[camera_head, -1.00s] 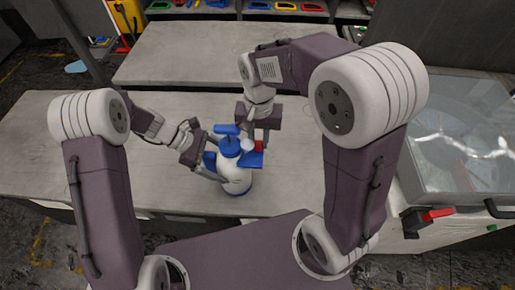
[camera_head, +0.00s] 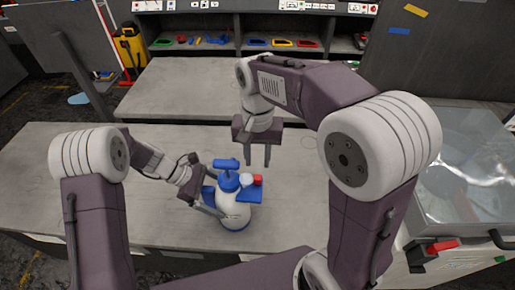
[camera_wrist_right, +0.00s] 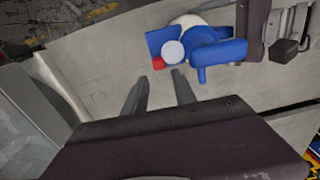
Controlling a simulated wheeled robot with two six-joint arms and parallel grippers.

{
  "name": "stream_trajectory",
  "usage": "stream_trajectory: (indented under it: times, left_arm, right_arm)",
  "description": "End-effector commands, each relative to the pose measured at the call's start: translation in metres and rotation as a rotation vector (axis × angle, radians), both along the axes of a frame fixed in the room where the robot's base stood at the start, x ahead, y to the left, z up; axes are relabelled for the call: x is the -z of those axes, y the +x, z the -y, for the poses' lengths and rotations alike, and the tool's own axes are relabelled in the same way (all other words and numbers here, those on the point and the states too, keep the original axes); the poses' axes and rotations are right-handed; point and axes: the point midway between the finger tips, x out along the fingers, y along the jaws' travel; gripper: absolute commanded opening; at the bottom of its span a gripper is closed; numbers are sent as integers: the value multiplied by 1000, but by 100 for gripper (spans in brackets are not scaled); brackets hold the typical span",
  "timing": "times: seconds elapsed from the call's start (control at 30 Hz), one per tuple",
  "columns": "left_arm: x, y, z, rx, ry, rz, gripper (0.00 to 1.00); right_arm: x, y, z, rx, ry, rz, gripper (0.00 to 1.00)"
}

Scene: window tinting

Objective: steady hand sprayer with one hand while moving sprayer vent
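The hand sprayer (camera_head: 235,211) stands upright on the near table, with a white body, blue base and blue pump top (camera_head: 228,168). Its small red vent (camera_head: 258,180) sits beside a white round cap (camera_head: 246,180). The right wrist view also shows the red vent (camera_wrist_right: 158,63), white cap (camera_wrist_right: 173,52) and blue handle (camera_wrist_right: 212,58). My left gripper (camera_head: 212,203) is closed around the sprayer's left side; its far finger is hidden. My right gripper (camera_head: 257,155) is open and empty, pointing down behind the sprayer. Its fingers (camera_wrist_right: 160,92) are apart and clear of the vent.
The near table (camera_head: 90,190) is bare around the sprayer. A second table (camera_head: 185,90) and shelves with coloured items (camera_head: 283,43) stand behind. A machine with a clear lid (camera_head: 465,165) and red handle (camera_head: 442,246) is at the right.

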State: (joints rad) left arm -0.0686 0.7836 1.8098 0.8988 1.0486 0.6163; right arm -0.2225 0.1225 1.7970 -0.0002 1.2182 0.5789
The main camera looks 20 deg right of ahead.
Motion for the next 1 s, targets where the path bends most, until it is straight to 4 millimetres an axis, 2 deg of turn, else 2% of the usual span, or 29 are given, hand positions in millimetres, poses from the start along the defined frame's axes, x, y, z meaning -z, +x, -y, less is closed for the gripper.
stream_trajectory:
  times: [0.1,0.23,0.4,0.67,0.7,1.0]
  left_arm:
    - [1,0,0,-1,2,-2,22]
    - [1,0,0,-1,2,-2,22]
    - [1,0,0,-1,1,-1,22]
    - [0,0,0,-1,1,-1,22]
    - [0,0,0,-2,1,0,100]
    - [0,0,0,-1,1,0,100]
  right_arm:
    - [-28,1,0,0,1,6,33]
    - [-47,0,0,0,0,2,33]
    - [-54,0,0,0,0,1,33]
    - [-54,0,0,0,0,0,33]
    - [-54,0,0,0,0,0,33]
    - [-54,0,0,0,0,0,33]
